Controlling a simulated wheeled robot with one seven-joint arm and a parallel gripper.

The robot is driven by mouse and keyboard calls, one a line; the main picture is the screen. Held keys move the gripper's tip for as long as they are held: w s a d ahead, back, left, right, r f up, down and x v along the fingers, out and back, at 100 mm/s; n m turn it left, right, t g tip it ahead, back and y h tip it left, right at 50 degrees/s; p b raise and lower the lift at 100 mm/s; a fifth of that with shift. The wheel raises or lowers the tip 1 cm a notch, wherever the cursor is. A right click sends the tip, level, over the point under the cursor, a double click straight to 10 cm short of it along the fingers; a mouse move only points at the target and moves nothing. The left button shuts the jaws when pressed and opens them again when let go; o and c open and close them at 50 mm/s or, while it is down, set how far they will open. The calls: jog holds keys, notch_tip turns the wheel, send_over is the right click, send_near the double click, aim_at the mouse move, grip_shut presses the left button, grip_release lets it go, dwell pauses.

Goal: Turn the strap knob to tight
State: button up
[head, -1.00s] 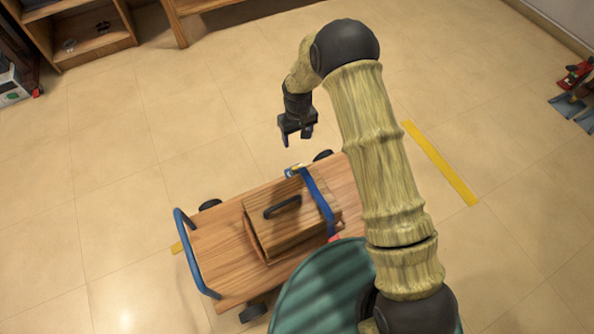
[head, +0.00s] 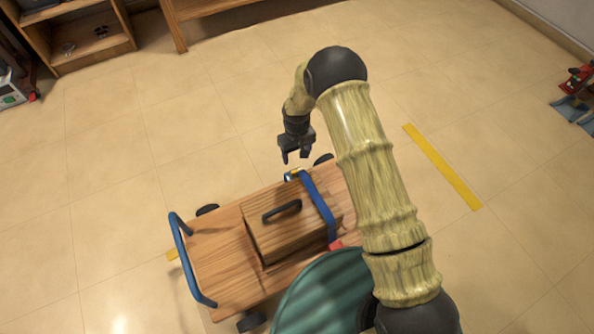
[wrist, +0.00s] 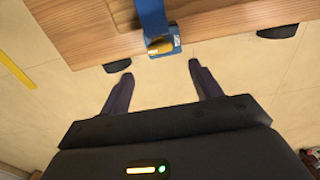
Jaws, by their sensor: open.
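A blue strap (head: 320,207) runs over a wooden box (head: 290,224) with a dark handle, on a wooden cart (head: 214,268). At the strap's far end is a blue fitting with a yellow knob (head: 294,176). In the wrist view the yellow knob (wrist: 160,47) sits at the cart's edge, below the strap (wrist: 152,16). My gripper (head: 295,158) is just above and beyond the knob in the head view. In the wrist view my gripper (wrist: 163,82) has its two fingers apart, with only floor between them and the knob just ahead of the gap. It touches nothing that I can see.
The cart has a blue push handle (head: 189,262) at left and dark wheels. A red piece (head: 336,245) is at the strap's near end. A teal rounded surface (head: 322,295) is at the front. The floor beyond the cart is clear, with a yellow stripe (head: 441,166) at right.

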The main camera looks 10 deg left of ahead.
aim_at(297, 170)
notch_tip(297, 170, down, 9)
jog(key=b, duration=0.3)
jog(key=shift+b, duration=0.3)
jog(key=c, duration=1)
